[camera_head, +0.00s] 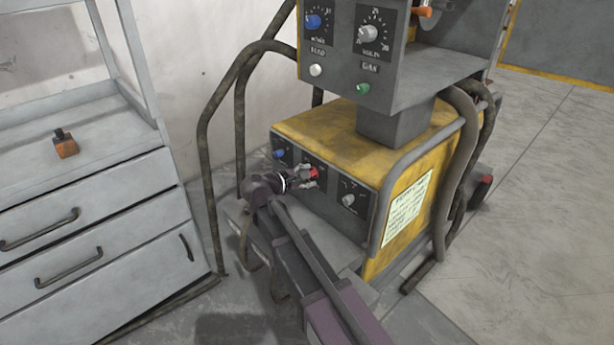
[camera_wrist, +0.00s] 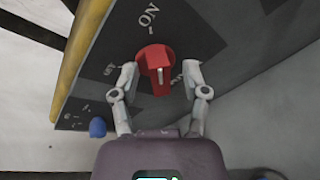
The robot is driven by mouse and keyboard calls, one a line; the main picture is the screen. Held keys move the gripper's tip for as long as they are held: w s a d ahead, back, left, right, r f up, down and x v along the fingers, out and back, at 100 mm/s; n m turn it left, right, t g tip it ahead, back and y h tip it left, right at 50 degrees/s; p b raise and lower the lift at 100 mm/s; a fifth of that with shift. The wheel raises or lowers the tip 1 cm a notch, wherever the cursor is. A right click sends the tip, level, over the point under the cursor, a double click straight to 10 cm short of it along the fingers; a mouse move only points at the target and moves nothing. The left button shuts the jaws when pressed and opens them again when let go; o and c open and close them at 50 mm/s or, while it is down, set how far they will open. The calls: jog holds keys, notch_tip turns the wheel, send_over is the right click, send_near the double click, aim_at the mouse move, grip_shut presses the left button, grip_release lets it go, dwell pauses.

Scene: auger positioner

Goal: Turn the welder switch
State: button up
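The welder (camera_head: 330,150) is a yellow and grey machine with a dark front panel. Its red switch (camera_wrist: 160,62) has a raised handle with a pale line, and the ON label lies above it in the wrist view. The switch also shows in the head view (camera_head: 314,173), partly covered by my gripper. My gripper (camera_wrist: 159,72) is open, with one finger on each side of the switch. The fingers look close to the red base; I cannot tell whether they touch it.
A blue knob (camera_wrist: 97,127) is left of my gripper in the wrist view. A white knob (camera_head: 348,199) is right of the switch. An upper control box (camera_head: 385,55) overhangs the welder. Hoses (camera_head: 465,150) hang at the right; a grey drawer cabinet (camera_head: 90,210) stands left.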

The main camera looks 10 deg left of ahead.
jog(key=shift+a+n, duration=0.15)
jog(key=shift+n, duration=0.15)
